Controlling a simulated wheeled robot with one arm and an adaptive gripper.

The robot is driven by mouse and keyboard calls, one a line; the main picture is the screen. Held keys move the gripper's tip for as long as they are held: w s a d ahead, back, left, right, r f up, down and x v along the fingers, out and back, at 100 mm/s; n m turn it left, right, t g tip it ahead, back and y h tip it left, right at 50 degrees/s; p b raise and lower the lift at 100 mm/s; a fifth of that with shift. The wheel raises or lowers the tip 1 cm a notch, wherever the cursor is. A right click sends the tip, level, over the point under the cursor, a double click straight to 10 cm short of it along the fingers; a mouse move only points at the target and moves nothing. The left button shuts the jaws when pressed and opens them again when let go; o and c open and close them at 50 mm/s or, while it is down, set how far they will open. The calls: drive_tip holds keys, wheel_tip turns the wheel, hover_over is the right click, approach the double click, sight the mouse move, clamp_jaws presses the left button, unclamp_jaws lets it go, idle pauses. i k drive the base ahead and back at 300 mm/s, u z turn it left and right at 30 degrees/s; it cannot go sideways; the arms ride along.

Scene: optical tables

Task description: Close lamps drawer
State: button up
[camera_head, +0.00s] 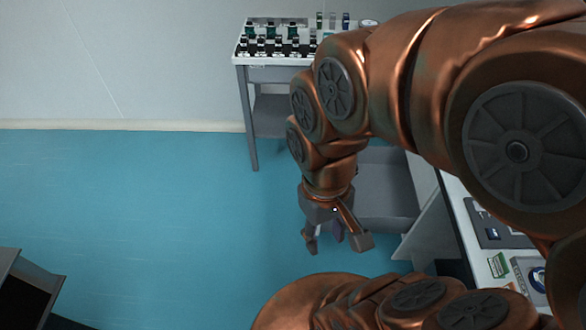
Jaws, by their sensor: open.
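My gripper (336,242) hangs at the end of my copper-coloured arm near the middle of the view, its fingers spread apart and pointing down. Nothing shows between the fingertips. Just right of it and partly behind it, a grey box-like part (387,184) shows, with a slanted light grey panel (428,228) beside it. These look like a drawer standing out from the bench at the right, but I cannot tell for sure which drawer it is. No lamps are visible in it. My arm hides part of this area, and I cannot tell whether the gripper touches the panel.
A grey trolley (243,72) with several small optical parts on top stands against the back wall. A bench (478,240) with cards and a dark plate is at the right. A dark cabinet corner (30,287) shows lower left. The blue floor between is clear.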

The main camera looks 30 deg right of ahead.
sight(386, 200)
drive_tip(key=z, duration=0.25)
drive_tip(key=i, duration=0.9)
drive_tip(key=u, duration=1)
